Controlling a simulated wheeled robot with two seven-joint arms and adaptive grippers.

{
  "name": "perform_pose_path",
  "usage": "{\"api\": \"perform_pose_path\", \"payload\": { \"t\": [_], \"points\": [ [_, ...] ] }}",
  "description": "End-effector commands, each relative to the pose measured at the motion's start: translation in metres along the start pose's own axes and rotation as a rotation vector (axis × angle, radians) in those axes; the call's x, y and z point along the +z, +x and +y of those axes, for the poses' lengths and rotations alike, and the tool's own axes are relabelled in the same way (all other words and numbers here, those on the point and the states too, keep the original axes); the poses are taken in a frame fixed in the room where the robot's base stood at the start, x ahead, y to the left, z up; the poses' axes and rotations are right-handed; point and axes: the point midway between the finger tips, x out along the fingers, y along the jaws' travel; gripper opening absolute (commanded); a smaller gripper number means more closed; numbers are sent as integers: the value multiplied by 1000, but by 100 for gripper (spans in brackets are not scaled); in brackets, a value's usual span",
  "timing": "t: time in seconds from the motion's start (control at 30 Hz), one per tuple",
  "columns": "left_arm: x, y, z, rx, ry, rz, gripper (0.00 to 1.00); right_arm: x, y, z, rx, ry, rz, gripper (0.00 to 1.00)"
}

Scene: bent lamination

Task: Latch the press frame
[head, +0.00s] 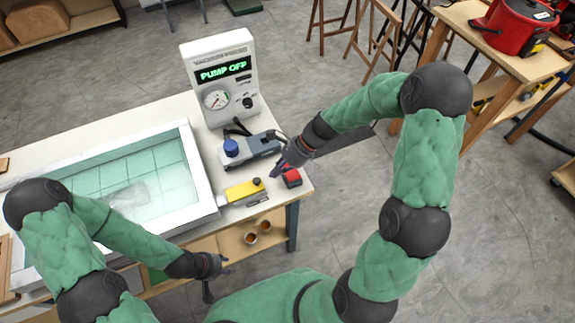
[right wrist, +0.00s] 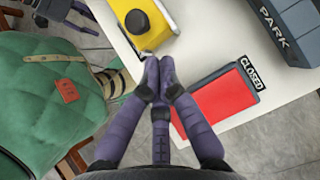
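The press frame (head: 207,185) is a white-rimmed frame with a clear teal sheet, lying flat on the bench at left. A yellow latch-like piece (head: 240,191) with a black knob sits at its right corner; it also shows at the top of the right wrist view (right wrist: 166,14). My right gripper (head: 276,172) is over the bench between the yellow piece and a red pad. In the right wrist view, its fingertips (right wrist: 158,66) are together, with nothing seen between them. My left gripper (head: 222,266) is low in front of the bench, fingers spread and empty.
The red pad (right wrist: 212,101) sits in a grey block labelled CLOSED. A grey PARK unit (right wrist: 292,26) with a blue knob (head: 231,147) stands behind. The vacuum press control box (head: 222,98) reads PUMP OFF. Two small cups (head: 250,238) sit on the shelf below.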

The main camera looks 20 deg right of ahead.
Motion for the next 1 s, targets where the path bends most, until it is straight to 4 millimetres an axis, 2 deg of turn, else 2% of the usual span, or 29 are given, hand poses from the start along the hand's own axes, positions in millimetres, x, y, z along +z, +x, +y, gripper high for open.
{"api": "perform_pose_path", "payload": {
  "t": [0.2,0.67,1.0],
  "points": [
    [0,5,-2,0,0,0,40,13,16,0,1,0,0,0],
    [0,5,-2,0,0,0,40,16,18,0,0,1,0,0],
    [0,-2,1,0,0,0,40,48,43,7,1,0,0,0]
  ]
}}
